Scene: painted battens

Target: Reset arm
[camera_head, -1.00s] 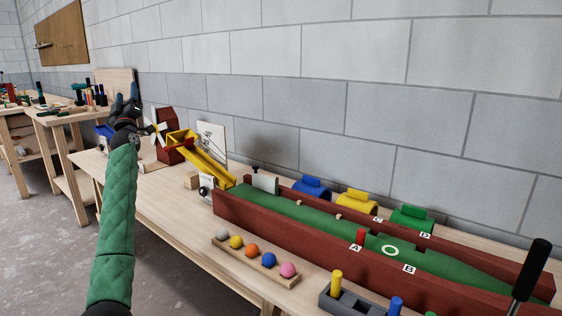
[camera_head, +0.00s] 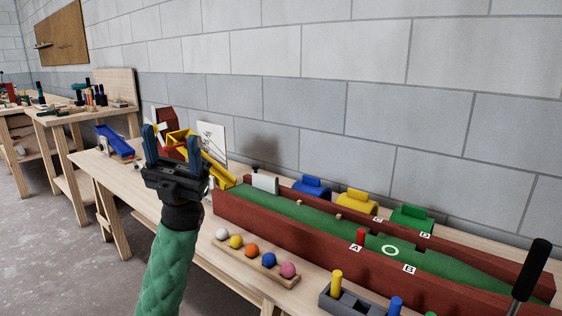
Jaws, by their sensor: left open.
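My left gripper (camera_head: 170,140) is at the left of the middle, at the end of my green-sleeved arm, in front of the far end of the workbench. Its two blue fingers point up and stand apart, with nothing held between them. It hides part of the yellow chute (camera_head: 215,170) and the dark red block with white vanes (camera_head: 166,118) behind it. My right gripper is not in view.
A long red-walled trough (camera_head: 300,231) with a green bed fills the bench's right part. Before it are a rack of coloured balls (camera_head: 252,250) and a grey peg tray (camera_head: 350,303). A blue chute (camera_head: 114,140) lies at the bench's far left. A block wall stands behind.

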